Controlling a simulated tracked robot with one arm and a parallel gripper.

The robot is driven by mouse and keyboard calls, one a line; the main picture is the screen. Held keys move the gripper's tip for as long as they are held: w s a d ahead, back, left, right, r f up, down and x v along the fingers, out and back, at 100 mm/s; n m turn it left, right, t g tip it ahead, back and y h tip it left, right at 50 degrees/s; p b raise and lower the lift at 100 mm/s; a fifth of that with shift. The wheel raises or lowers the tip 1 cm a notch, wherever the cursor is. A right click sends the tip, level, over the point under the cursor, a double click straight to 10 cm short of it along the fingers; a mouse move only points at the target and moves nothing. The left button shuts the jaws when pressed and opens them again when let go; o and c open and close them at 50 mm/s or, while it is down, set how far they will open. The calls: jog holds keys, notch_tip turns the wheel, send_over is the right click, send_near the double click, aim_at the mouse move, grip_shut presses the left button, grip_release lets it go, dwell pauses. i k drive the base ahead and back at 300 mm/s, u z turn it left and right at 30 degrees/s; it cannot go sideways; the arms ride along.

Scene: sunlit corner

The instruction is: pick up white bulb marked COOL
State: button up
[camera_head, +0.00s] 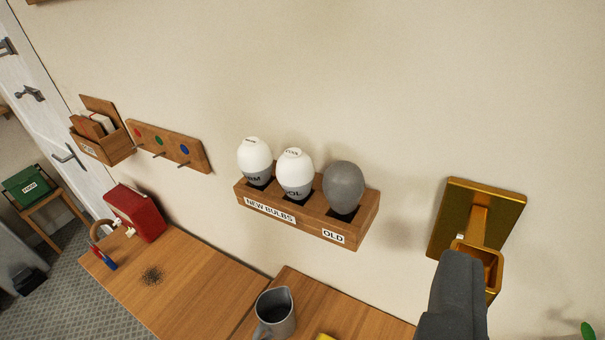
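The white bulb marked COOL (295,170) stands upright in the middle slot of a wooden wall rack (310,226). Only the end of its lower marking, "OL", is readable. Another white bulb (254,158), with letters ending in "M", stands to its left. A dark grey bulb (344,185) stands to its right, above the OLD label. My gripper (460,262) shows as a dark grey shape at the lower right, right of the rack and apart from the bulbs. Its fingers cannot be told apart, and nothing is visibly held.
A gold wall fixture (487,205) is partly behind my gripper. Below the rack are a wooden table (205,290) and a grey pitcher (275,312). A pegboard (168,145) and a wooden wall box (108,146) hang left. The wall above the rack is clear.

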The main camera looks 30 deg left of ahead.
aim_at(295, 169)
jog(key=u, duration=0.05)
jog(key=k, duration=1)
jog(key=u, duration=0.4)
jog(key=i, duration=1)
jog(key=z, duration=0.05)
